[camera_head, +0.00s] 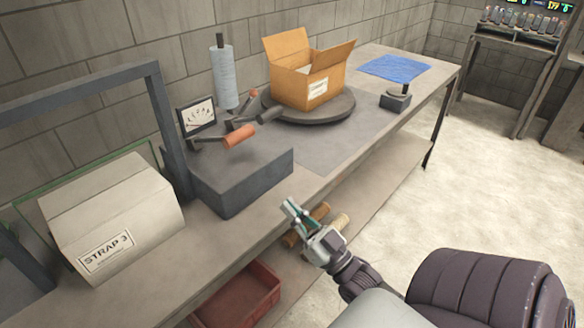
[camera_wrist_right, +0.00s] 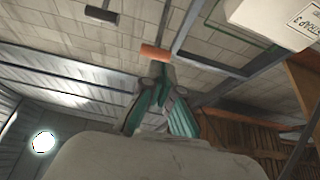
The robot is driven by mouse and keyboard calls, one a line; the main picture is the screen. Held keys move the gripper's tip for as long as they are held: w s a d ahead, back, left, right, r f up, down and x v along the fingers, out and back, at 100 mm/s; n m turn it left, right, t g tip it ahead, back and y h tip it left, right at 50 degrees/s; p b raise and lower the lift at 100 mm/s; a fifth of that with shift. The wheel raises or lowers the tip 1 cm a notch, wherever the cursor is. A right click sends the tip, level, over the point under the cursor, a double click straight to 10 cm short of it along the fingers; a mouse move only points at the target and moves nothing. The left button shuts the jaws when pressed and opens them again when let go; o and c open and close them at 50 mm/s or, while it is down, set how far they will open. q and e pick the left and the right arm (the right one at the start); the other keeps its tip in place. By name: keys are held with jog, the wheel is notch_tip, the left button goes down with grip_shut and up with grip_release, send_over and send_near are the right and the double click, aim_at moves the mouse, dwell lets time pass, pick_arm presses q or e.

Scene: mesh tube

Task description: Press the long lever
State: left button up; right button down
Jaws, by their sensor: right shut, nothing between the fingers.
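A grey machine box (camera_head: 240,180) stands on the bench with a dial gauge (camera_head: 197,115) at its back left. A lever with a thick orange handle (camera_head: 239,136) sticks out over the box, tilted a little up to the right. I cannot tell for sure which lever is the long one. My right gripper (camera_head: 291,211) is shut and empty, in front of the box by the bench's front edge, apart from both levers. In the right wrist view the orange handle (camera_wrist_right: 155,52) shows just beyond the fingertips (camera_wrist_right: 160,84).
A cream carton marked STRAP 3 (camera_head: 110,215) sits left under a grey frame (camera_head: 165,130). An open cardboard box (camera_head: 305,85) rests on a round turntable (camera_head: 310,113). A film roll (camera_head: 224,80), blue sheet (camera_head: 394,67) and red crate (camera_head: 240,295) are also around.

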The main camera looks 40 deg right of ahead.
jog(key=shift+r, duration=0.15)
jog(key=w+r+g+p, duration=0.3)
jog(key=w+r+p, duration=0.1)
jog(key=r+p, duration=1.2)
jog(key=shift+a+p, duration=0.25)
jog(key=shift+p, duration=0.8)
jog(key=shift+f, duration=0.1)
jog(key=d+p+x, duration=0.1)
jog(key=p+x, duration=0.3)
jog(key=x, duration=0.6)
jog(key=shift+s+a+f, duration=0.15)
jog(key=shift+a+f, duration=0.05)
jog(key=shift+f, duration=0.85)
jog(key=shift+s+a+f, duration=0.15)
jog(key=shift+a+f, duration=0.05)
jog(key=shift+f, duration=0.85)
